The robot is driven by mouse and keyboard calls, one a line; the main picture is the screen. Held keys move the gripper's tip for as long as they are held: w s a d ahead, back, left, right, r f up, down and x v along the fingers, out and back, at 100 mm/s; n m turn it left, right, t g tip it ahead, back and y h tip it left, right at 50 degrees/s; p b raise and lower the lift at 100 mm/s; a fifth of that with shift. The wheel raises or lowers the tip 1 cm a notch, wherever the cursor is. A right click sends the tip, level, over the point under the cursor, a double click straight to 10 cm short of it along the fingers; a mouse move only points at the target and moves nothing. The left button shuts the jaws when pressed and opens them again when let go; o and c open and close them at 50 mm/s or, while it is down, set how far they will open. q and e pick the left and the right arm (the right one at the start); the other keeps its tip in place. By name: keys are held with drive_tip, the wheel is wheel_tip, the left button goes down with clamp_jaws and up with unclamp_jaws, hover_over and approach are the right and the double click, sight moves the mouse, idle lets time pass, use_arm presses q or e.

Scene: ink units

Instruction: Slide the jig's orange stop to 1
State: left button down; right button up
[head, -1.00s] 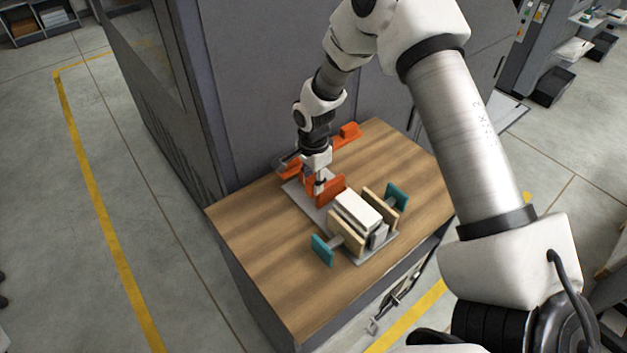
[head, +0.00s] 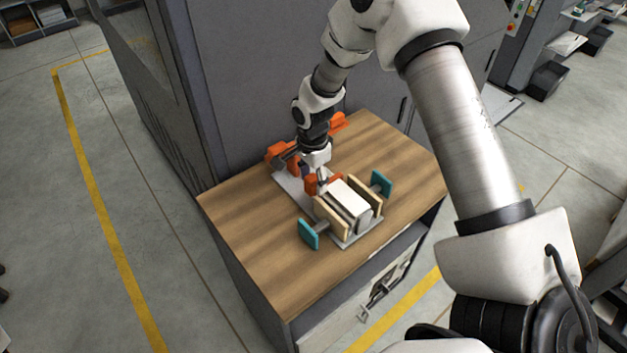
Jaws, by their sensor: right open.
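The jig has a grey base plate (head: 288,181) lying on the wooden top of a cabinet. Its orange stop (head: 311,186) stands across the plate, close behind a pale block (head: 349,196). My right gripper (head: 321,184) points down at the stop from behind, open, and partly hides it. I cannot tell whether the fingers touch the stop. No scale or number "1" is readable. My left gripper is not in view.
Cream jaws with teal end plates (head: 308,234) (head: 381,183) flank the pale block. Orange parts (head: 337,122) stand at the rear near the grey machine wall (head: 250,80). The wooden top (head: 260,235) is clear at the left and front.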

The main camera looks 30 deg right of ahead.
wheel_tip(320, 180, up, 11)
drive_tip(key=shift+s, duration=0.15)
idle(0.4)
